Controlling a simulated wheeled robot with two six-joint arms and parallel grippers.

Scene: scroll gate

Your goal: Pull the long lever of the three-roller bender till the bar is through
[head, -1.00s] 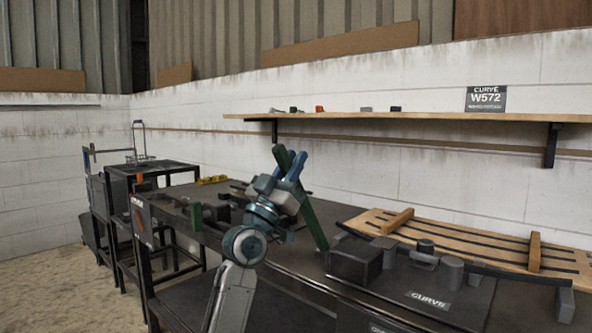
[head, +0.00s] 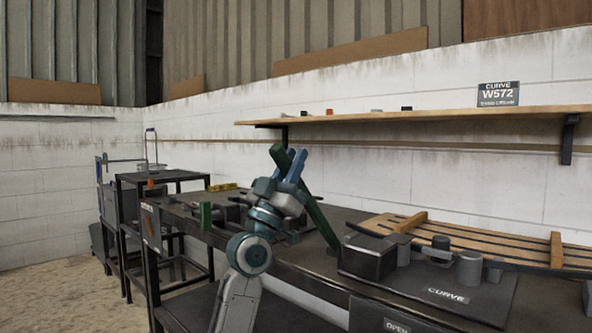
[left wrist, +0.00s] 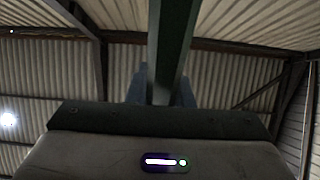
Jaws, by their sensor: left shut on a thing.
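The long green lever (head: 318,218) slants up and to the left from the bench beside the bender. My left gripper (head: 291,168) is shut on it near its upper end. In the left wrist view the lever (left wrist: 172,40) passes between the two blue fingers (left wrist: 160,90). The bender (head: 369,257) is a dark block on a plate marked CURVE. Grey upright rollers (head: 469,266) stand on the plate. A thin dark bar (head: 540,268) runs to the right from the rollers; how far it goes between them is not clear. My right gripper is out of view.
A slatted wooden rack (head: 480,239) lies on the bench behind the bender. A wall shelf (head: 420,115) holds small items. A green upright handle (head: 206,215) stands on the bench to the left, with a dark stand (head: 160,177) beyond it.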

